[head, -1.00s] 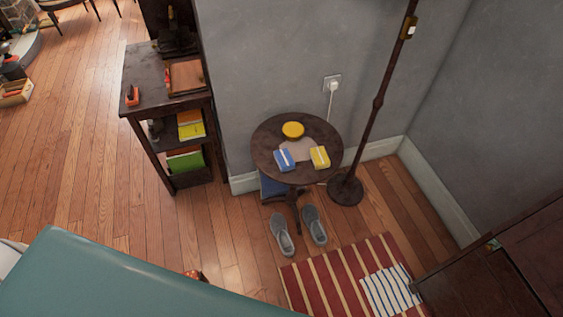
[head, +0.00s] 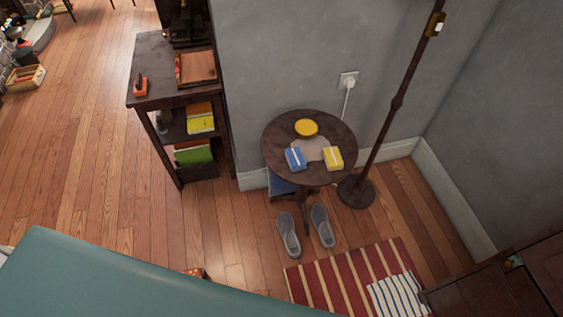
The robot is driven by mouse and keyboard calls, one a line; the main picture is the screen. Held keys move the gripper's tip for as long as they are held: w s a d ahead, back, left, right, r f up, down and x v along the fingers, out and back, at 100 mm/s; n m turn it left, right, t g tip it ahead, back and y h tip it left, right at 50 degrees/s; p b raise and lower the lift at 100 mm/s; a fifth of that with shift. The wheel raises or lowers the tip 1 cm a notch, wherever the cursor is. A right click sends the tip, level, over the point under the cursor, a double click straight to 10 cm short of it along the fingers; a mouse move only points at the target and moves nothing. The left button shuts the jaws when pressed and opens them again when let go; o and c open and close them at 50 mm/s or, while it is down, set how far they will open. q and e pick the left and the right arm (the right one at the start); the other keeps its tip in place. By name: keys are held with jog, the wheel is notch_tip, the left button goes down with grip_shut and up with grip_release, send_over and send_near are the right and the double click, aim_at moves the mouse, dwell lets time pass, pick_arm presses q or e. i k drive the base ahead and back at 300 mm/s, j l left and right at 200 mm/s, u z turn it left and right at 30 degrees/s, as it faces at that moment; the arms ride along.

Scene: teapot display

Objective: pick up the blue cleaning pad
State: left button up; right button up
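The blue cleaning pad (head: 295,158) lies on the small round dark table (head: 284,132), toward its front left, with a pale band across it. A yellow pad (head: 333,158) with a similar band lies to its right. A round yellow item (head: 306,127) sits behind them, and a greyish flat patch (head: 313,146) lies between. Neither of my grippers shows in the head view.
A tall dark lamp pole (head: 397,104) stands right of the table, near the wall corner. A dark shelf unit (head: 152,68) stands to the left. Grey shoes (head: 289,235) and a striped rug (head: 330,278) lie in front. A teal surface (head: 110,275) fills the lower left.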

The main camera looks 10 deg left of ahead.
aim_at(297, 161)
jog(key=i+l+u, duration=0.95)
jog(key=l, duration=0.45)
jog(key=i, duration=0.1)
